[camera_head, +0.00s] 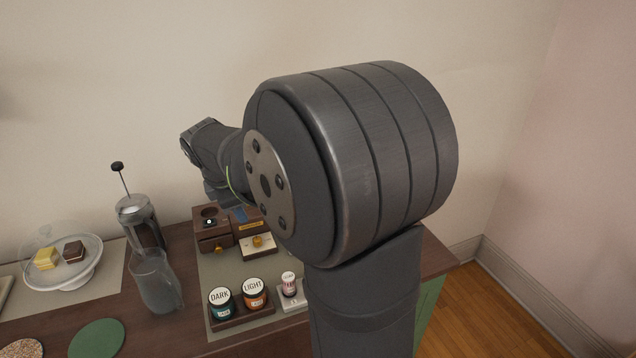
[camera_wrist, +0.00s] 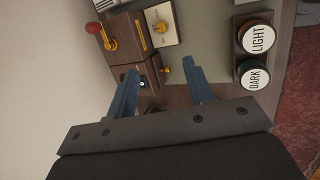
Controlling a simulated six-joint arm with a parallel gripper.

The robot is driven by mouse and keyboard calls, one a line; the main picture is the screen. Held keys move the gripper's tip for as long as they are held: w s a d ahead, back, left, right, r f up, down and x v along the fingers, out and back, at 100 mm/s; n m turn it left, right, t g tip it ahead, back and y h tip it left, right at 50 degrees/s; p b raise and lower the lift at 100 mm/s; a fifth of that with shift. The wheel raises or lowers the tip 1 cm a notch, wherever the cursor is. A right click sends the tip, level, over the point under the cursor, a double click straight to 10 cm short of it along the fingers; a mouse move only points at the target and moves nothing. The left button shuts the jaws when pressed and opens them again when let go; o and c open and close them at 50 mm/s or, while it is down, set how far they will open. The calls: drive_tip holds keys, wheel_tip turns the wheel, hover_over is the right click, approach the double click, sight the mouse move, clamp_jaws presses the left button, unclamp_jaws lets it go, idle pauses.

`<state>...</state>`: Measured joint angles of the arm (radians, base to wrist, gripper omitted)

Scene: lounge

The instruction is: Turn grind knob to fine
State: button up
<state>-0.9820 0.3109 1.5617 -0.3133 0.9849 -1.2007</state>
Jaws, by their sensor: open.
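The grind knob appears to be the brass knob (camera_head: 258,241) on a cream plate in front of a dark wooden box. In the wrist view, this brass knob (camera_wrist: 160,27) sits on the cream plate beside a yellow label. Any fine or coarse markings are too small to read. My gripper (camera_wrist: 160,70) is open, with its blue fingers spread and nothing visible between them. In the wrist view its fingertips lie below the cream plate, either side of a second brass knob (camera_wrist: 166,70) on a wooden box. In the head view my arm hides most of the gripper.
A red-tipped crank (camera_wrist: 95,29) stands by the boxes. DARK (camera_head: 221,302) and LIGHT (camera_head: 255,294) jars stand in front, with a small jar (camera_head: 289,284) at right. A glass pitcher (camera_head: 156,281), French press (camera_head: 139,219) and domed cake stand (camera_head: 62,274) are left.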

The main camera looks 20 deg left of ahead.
drive_tip(key=w+m, duration=0.1)
drive_tip(key=m, duration=0.2)
drive_tip(key=m+g+h, duration=0.1)
drive_tip(key=m+g, duration=0.3)
drive_tip(key=m, duration=2.2)
hover_over(257, 239)
wheel_tip(257, 239, down, 17)
drive_tip(key=shift+a+f, duration=0.1)
drive_tip(key=shift+f, duration=0.1)
drive_tip(key=c, duration=1)
